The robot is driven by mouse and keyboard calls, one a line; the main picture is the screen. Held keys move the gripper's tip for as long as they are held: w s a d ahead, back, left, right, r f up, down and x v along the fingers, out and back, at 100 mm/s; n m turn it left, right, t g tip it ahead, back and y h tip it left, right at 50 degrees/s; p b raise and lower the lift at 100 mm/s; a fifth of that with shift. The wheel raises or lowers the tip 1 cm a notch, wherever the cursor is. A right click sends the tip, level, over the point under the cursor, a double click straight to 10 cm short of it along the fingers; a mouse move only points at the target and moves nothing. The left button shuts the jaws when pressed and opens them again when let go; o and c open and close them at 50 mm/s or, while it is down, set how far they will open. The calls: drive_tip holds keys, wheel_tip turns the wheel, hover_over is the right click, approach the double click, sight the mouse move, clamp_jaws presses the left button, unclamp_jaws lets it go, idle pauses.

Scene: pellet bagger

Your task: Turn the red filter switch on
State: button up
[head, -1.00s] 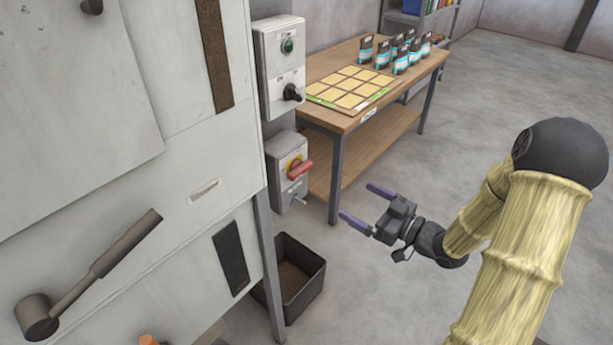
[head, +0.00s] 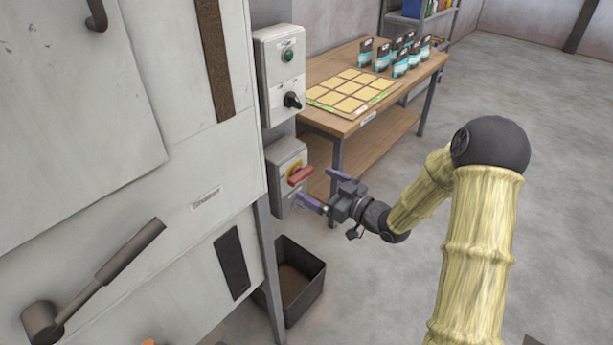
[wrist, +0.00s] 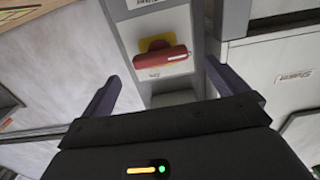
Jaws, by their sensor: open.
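The red switch handle (head: 300,176) sits on a yellow plate (head: 292,168) on the lower grey box (head: 284,170), which is fixed to the post beside the machine. The handle lies tilted in the head view. In the wrist view the red handle (wrist: 162,60) lies nearly level across its yellow plate, ahead and between the fingers. My gripper (head: 322,188) is open and empty, just right of and slightly below the handle. Its purple fingers point toward the box. In the wrist view the gripper (wrist: 160,85) has a finger on either side of the handle, with no contact visible.
An upper box (head: 280,70) with a green button and black knob is above. A wooden table (head: 350,120) with a yellow-squared board and several bags stands behind. A black bin (head: 290,280) is on the floor below. The machine (head: 190,200) with a lever is at left.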

sight(305, 177)
drive_tip(key=x, duration=0.5)
drive_tip(key=shift+c, duration=0.5)
drive_tip(key=shift+d, duration=0.1)
drive_tip(key=c, duration=0.9)
drive_tip(key=shift+p, duration=0.3)
